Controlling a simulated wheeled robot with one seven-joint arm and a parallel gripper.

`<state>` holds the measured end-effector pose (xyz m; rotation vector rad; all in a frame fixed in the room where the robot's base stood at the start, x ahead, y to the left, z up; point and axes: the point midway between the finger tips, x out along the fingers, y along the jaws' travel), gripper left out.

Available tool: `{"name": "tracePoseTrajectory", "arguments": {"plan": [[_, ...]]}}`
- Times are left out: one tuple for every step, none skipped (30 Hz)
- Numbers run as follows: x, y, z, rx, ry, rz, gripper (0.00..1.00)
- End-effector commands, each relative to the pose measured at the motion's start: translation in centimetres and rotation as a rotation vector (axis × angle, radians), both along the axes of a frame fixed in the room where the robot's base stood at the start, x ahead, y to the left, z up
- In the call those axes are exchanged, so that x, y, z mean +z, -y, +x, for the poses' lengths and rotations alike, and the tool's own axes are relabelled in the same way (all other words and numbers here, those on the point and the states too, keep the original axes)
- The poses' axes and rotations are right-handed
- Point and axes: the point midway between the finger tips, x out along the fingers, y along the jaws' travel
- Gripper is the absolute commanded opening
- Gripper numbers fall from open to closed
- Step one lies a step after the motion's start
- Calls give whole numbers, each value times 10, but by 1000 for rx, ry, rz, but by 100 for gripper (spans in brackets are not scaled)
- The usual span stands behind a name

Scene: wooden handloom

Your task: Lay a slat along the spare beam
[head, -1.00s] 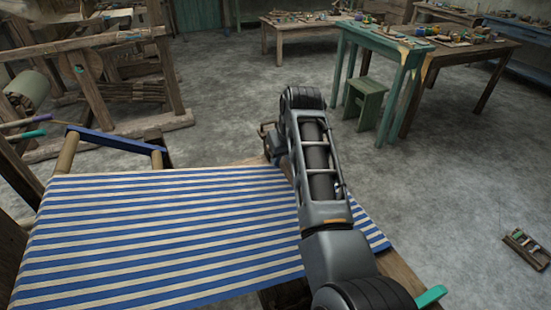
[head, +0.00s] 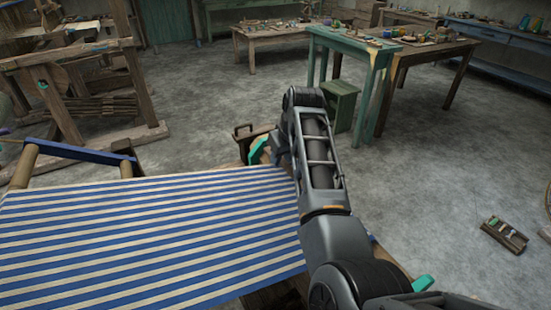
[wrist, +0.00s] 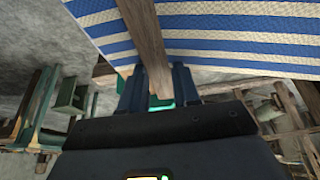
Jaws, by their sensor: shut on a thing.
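In the wrist view my gripper (wrist: 158,88) is shut on a brown wooden slat (wrist: 148,40). The slat runs from between the fingers up across the striped cloth; its far end is out of view. In the head view my arm reaches over the right side of the blue-and-white cloth (head: 150,235), with my gripper (head: 268,150) beyond the cloth's far right corner. The slat cannot be made out clearly there. I cannot tell which timber is the spare beam.
A blue bar (head: 78,150) on round wooden posts stands at the cloth's far left. A wooden loom frame (head: 75,65) is behind it. A green table (head: 350,42) and stool (head: 342,95) stand farther back. A small rack (head: 505,233) lies on open floor at right.

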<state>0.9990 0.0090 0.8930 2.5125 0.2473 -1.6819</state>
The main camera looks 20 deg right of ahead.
Motion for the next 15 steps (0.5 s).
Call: {"name": "tracePoseTrajectory", "arguments": {"plan": [[-1,4,1,0,0,0,0],[-1,6,1,0,0,0,0],[-2,9,2,0,1,-1,0],[-2,11,2,0,1,-1,0],[-3,13,3,0,1,-1,0],[-3,15,3,0,1,-1,0],[-4,17,4,0,1,-1,0],[-4,18,4,0,1,-1,0],[-5,21,5,0,1,-1,0],[-5,22,5,0,1,-1,0],[-5,24,5,-1,1,-2,0],[-5,25,6,-1,1,-2,0],[-6,26,6,0,1,-2,0],[-6,27,6,0,2,-2,0],[-6,28,6,0,2,-2,0]]}}
